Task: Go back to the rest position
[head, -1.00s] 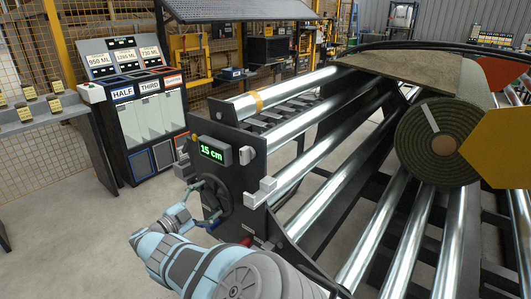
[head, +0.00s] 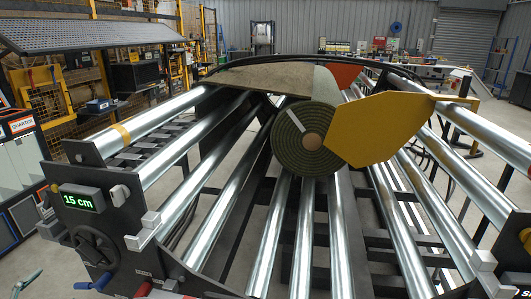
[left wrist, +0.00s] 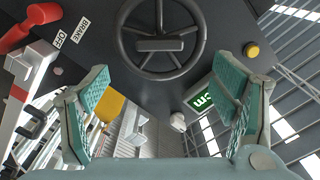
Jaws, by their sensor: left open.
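My left gripper is open and empty in the left wrist view (left wrist: 165,112), its two teal-padded fingers wide apart. The dark handwheel (left wrist: 162,38) is ahead of it, apart from the fingers. In the head view only a fingertip part of the left gripper (head: 27,281) shows at the bottom left corner, left of the handwheel (head: 95,245). The wheel sits on the machine's end plate under a display reading 15 cm (head: 84,197). My right gripper is in neither view.
A green turf roll (head: 304,140) lies on the steel rollers (head: 302,235) beside a yellow plate (head: 385,130). A red brake lever (left wrist: 38,20) and a yellow button (left wrist: 252,50) are near the wheel. Bins (head: 15,160) stand at the far left.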

